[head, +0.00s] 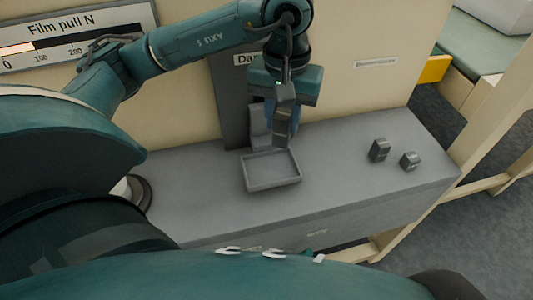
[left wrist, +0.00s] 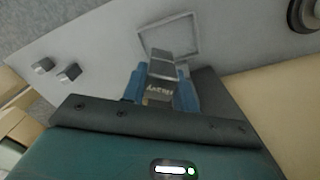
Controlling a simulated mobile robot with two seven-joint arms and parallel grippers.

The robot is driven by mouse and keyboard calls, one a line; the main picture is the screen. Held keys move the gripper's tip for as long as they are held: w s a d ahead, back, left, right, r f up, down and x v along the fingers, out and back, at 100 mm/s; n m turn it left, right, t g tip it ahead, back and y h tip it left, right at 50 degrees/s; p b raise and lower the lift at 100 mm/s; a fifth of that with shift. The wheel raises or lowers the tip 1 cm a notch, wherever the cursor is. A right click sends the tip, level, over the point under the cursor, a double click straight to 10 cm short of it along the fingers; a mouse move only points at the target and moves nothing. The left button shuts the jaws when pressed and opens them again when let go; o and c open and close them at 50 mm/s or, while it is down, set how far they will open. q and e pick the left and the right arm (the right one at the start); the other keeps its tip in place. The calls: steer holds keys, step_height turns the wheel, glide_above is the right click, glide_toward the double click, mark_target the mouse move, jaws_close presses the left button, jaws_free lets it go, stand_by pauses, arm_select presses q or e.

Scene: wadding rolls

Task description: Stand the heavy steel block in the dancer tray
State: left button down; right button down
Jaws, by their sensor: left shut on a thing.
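My left gripper (head: 282,128) points down from its arm, just behind and above the dancer tray (head: 245,175). Its blue fingers are shut on the heavy steel block (left wrist: 160,88), a grey block with lettering on the face toward the wrist camera. In the head view the block (head: 281,136) is partly hidden by the gripper. The tray is a shallow, grey, rimmed tray and looks empty. It also shows beyond the block in the left wrist view (left wrist: 197,42). The block seems to be above the tray's back edge; its exact height is hard to tell. My right gripper is not in view.
Two small dark grey blocks, one (head: 378,150) and another (head: 409,161), stand on the grey bench top (head: 335,185) to the right of the tray. A grey upright panel (head: 232,105) rises behind the tray. A round dark base (head: 142,190) is at left.

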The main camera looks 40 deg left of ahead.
arm_select(q)
steer(key=a+n+b, duration=0.1)
steer(key=a+b, duration=0.1)
glide_above(271, 150)
steer(key=s+d, duration=0.3)
steer(key=s, duration=0.1)
steer(key=shift+n, duration=0.4)
steer(key=shift+w+a+f, duration=0.1)
steer(key=shift+a+f, duration=0.05)
steer(key=shift+f, duration=2.1)
steer(key=shift+a+f, duration=0.1)
steer(key=shift+f, duration=2.1)
steer(key=shift+f+b, duration=0.25)
steer(key=shift+b, duration=0.05)
steer(key=c, duration=1.1)
jaws_free()
steer(key=shift+r, duration=0.1)
step_height(271, 150, up, 12)
steer(key=shift+r+p, duration=0.15)
steer(key=shift+p, duration=0.7)
